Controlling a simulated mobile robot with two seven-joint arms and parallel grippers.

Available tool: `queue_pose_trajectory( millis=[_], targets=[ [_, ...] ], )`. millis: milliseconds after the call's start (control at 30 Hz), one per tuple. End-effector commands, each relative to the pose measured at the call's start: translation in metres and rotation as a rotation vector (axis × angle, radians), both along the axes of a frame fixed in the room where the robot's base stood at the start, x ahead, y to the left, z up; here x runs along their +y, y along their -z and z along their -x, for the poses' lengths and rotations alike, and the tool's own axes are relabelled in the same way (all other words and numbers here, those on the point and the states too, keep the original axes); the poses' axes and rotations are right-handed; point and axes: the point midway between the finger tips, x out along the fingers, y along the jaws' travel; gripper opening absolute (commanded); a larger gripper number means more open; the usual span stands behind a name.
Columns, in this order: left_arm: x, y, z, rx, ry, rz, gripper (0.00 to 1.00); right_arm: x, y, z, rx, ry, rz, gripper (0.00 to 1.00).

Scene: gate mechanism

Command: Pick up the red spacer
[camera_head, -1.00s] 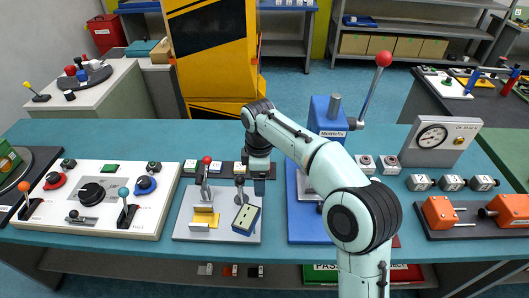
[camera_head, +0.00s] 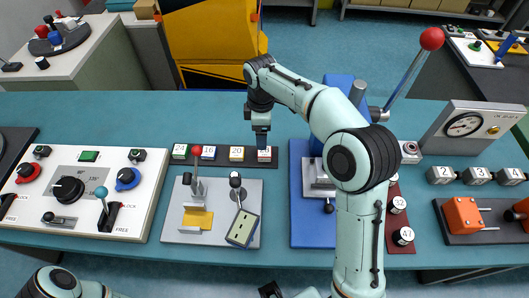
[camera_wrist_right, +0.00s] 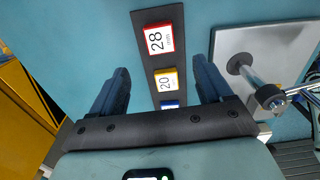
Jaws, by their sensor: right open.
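The red spacer (camera_wrist_right: 156,41) is a small block with a white label reading 28. It lies at the end of a dark strip, beyond the yellow spacer (camera_wrist_right: 167,83) in the right wrist view. In the head view the red spacer (camera_head: 264,155) is at the right end of the row, just below my right gripper (camera_head: 261,139). In the wrist view my right gripper (camera_wrist_right: 160,68) is open and empty, its fingers on either side of the strip and apart from the spacers. The red spacer lies beyond the fingertips.
Green (camera_head: 180,151) and blue (camera_head: 208,153) spacers share the strip. A grey plate with a red-knobbed lever (camera_head: 196,151) stands just in front. The blue press (camera_head: 341,100) stands to the right, a white control panel (camera_head: 83,195) to the left. The teal bench behind the strip is clear.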

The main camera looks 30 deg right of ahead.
Motion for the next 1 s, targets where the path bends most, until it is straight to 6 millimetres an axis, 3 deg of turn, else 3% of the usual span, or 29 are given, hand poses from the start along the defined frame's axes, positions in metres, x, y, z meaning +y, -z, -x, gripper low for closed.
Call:
queue_pose_trajectory(
  millis=[100,367,633,967,1000],
  targets=[
    [0.0,0.006,0.003,0.003,0.0,0.0,0.43,-0.001,0.023,0.001,0.004,0.001,0.0,0.79],
    [0.0,0.008,0.004,0.004,0.0,0.0,0.43,-0.002,0.042,0.001,0.0,0.001,0.0,0.79],
    [0.0,0.014,0.006,0.007,0.0,0.0,0.43,-0.005,0.08,0.006,0.001,0.001,0.0,0.79],
    [0.0,0.014,0.006,0.007,0.0,0.0,0.43,-0.005,0.087,0.006,-0.003,0.001,-0.001,0.79],
    [0.0,0.014,0.006,0.007,0.0,0.0,0.43,-0.005,0.087,0.006,-0.002,0.001,0.0,0.69]
  ],
)
